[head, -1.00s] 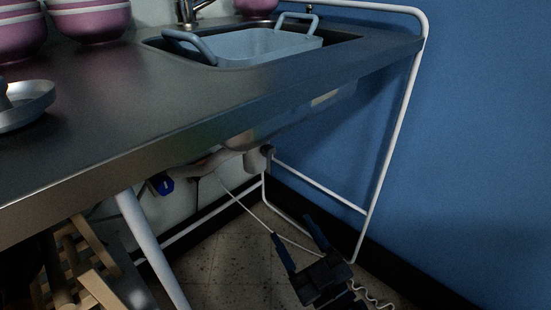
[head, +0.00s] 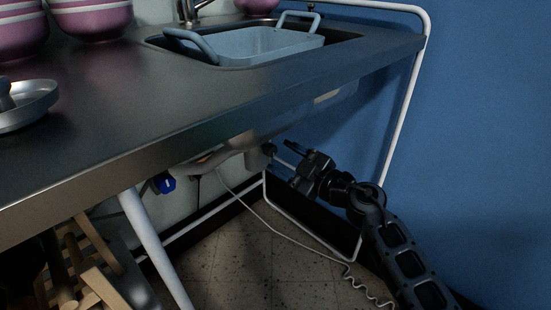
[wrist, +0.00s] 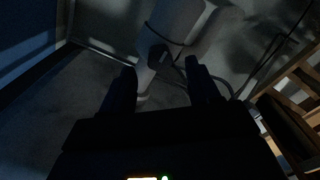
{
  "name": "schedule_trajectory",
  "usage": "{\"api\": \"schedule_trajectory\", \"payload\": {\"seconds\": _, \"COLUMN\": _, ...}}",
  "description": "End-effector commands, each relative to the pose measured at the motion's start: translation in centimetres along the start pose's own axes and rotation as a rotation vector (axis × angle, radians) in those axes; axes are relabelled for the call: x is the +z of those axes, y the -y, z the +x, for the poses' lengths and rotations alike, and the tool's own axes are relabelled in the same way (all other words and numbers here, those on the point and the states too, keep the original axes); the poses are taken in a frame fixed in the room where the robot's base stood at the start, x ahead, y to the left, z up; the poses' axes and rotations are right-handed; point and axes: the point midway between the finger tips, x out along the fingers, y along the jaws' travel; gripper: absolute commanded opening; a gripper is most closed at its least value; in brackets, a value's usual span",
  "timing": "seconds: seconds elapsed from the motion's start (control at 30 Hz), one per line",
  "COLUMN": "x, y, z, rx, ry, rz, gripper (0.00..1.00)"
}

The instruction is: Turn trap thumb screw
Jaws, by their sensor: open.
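The pale sink trap (head: 255,160) hangs under the steel counter. A dark thumb screw (head: 270,150) sits on its right side. In the wrist view the white trap pipe (wrist: 178,22) comes down from the top, with a dark band and the dark thumb screw (wrist: 158,54) on it. My gripper (head: 284,158) is under the counter, just right of the trap, pointing at it. Its two fingers (wrist: 160,74) are apart, one on each side of the screw's line in the wrist view. I cannot tell whether either finger touches the screw.
The counter edge (head: 228,125) runs above my arm. A white metal frame (head: 390,140) stands to the right, before the blue wall (head: 480,130). A coiled cable (head: 368,290) lies on the floor. A wooden rack (head: 85,262) is at lower left.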

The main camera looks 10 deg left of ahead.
Motion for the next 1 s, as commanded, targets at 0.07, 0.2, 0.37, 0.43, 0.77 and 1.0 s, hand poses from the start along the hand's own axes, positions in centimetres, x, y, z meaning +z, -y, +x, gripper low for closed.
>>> {"api": "schedule_trajectory", "payload": {"seconds": 0.07, "x": 0.2, "y": 0.3, "z": 1.3, "rx": -0.002, "ry": -0.002, "rz": -0.001, "gripper": 0.61}}
{"api": "schedule_trajectory", "payload": {"seconds": 0.2, "x": 0.2, "y": 0.2, "z": 2.7, "rx": 0.000, "ry": -0.001, "rz": -0.001, "gripper": 0.61}}
{"api": "schedule_trajectory", "payload": {"seconds": 0.37, "x": 0.0, "y": 0.0, "z": 3.4, "rx": 0.001, "ry": -0.001, "rz": 0.001, "gripper": 0.61}}
{"api": "schedule_trajectory", "payload": {"seconds": 0.43, "x": 0.0, "y": 0.0, "z": 3.4, "rx": 0.002, "ry": -0.001, "rz": 0.002, "gripper": 0.61}}
{"api": "schedule_trajectory", "payload": {"seconds": 0.77, "x": -0.1, "y": 0.0, "z": 3.4, "rx": 0.001, "ry": -0.001, "rz": 0.001, "gripper": 0.45}}
{"api": "schedule_trajectory", "payload": {"seconds": 1.0, "x": -0.1, "y": 0.0, "z": 3.4, "rx": 0.001, "ry": -0.001, "rz": 0.001, "gripper": 0.22}}
